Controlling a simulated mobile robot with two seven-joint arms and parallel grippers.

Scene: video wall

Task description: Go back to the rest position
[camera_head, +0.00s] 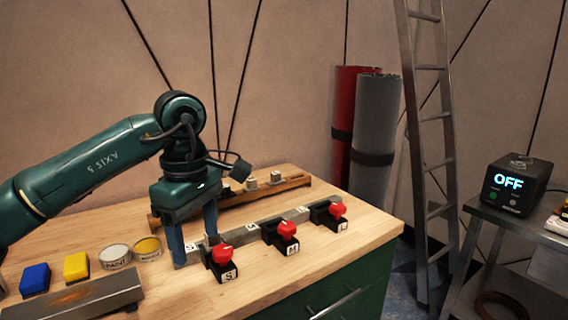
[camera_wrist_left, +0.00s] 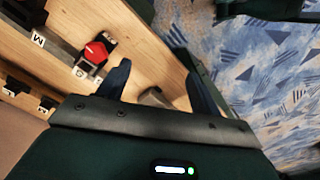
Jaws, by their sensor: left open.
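My left gripper (camera_head: 192,243) is over the wooden workbench (camera_head: 150,283), pointing down, with its two blue fingers apart and nothing seen between them. Its fingers also show in the left wrist view (camera_wrist_left: 152,70). Just right of it is a black switch with a red knob (camera_head: 221,255) and a white label; a red-knobbed switch also shows in the left wrist view (camera_wrist_left: 96,50). Two more red-knobbed switches stand further right, a middle one (camera_head: 285,232) and a far one (camera_head: 335,211). My right gripper is in neither view.
A grey labelled rail (camera_head: 240,234) runs behind the switches, with a wooden rail (camera_head: 230,199) further back. Blue (camera_head: 35,279) and yellow blocks (camera_head: 76,266), paint tins (camera_head: 115,257) and a metal bar (camera_head: 80,297) lie left. A ladder (camera_head: 432,130) and a box reading OFF (camera_head: 515,183) stand right.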

